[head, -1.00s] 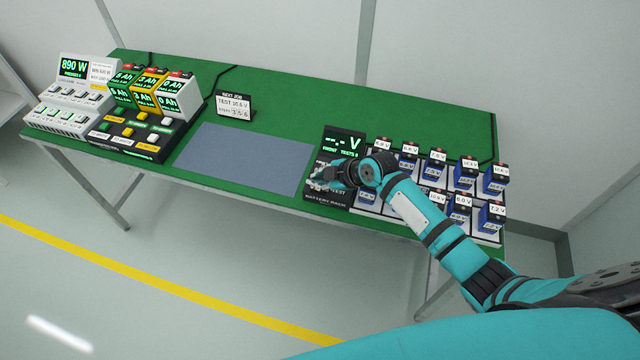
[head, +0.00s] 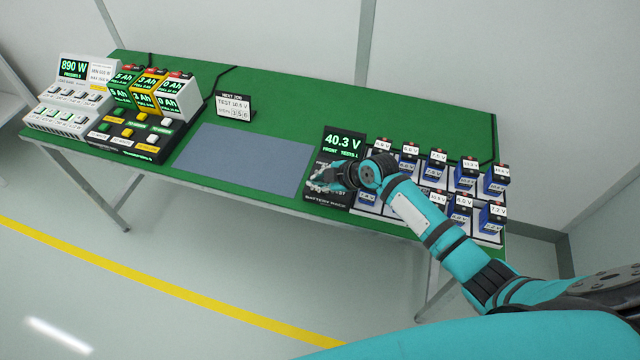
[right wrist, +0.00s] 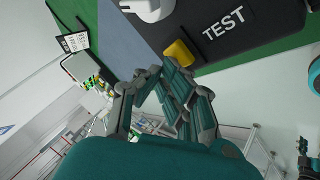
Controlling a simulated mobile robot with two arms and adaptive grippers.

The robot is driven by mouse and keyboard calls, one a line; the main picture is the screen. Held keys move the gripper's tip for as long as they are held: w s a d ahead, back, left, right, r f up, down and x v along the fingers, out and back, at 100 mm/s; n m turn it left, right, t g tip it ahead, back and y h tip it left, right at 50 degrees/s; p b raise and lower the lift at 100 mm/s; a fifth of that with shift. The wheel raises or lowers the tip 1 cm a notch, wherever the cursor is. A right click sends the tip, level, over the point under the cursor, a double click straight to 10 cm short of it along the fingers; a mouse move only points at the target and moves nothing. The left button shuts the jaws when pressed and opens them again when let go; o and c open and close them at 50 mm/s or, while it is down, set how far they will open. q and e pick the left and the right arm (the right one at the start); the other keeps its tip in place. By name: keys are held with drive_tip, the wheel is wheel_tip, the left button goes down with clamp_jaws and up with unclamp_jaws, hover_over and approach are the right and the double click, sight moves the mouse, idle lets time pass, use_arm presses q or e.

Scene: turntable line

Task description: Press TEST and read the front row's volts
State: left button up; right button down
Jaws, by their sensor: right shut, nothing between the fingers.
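The tester's display (head: 343,143) glows green and reads 40.3 V, with "FRONT" and "TESTS 1" below. My right gripper (head: 322,181) is shut and empty over the tester's dark panel and hides part of it. In the right wrist view its fingers (right wrist: 163,72) are just beside the yellow button (right wrist: 180,52), which is next to the word TEST; I cannot tell whether they touch. A white knob (right wrist: 150,8) is on the same panel. Blue batteries (head: 492,216) with volt labels stand in the rack at right, partly hidden by my arm. My left gripper is not in view.
A job card (head: 234,105) stands at the back of the green table (head: 290,92). A grey-blue mat (head: 245,157) lies empty left of the tester. At far left are a white 890 W unit (head: 74,68) and a black charger with several coloured batteries (head: 178,98).

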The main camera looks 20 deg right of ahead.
drive_tip(key=shift+r+p, duration=0.4)
drive_tip(key=shift+r, duration=0.3)
wheel_tip(320, 180, up, 5)
drive_tip(key=p, duration=0.4)
idle(0.6)
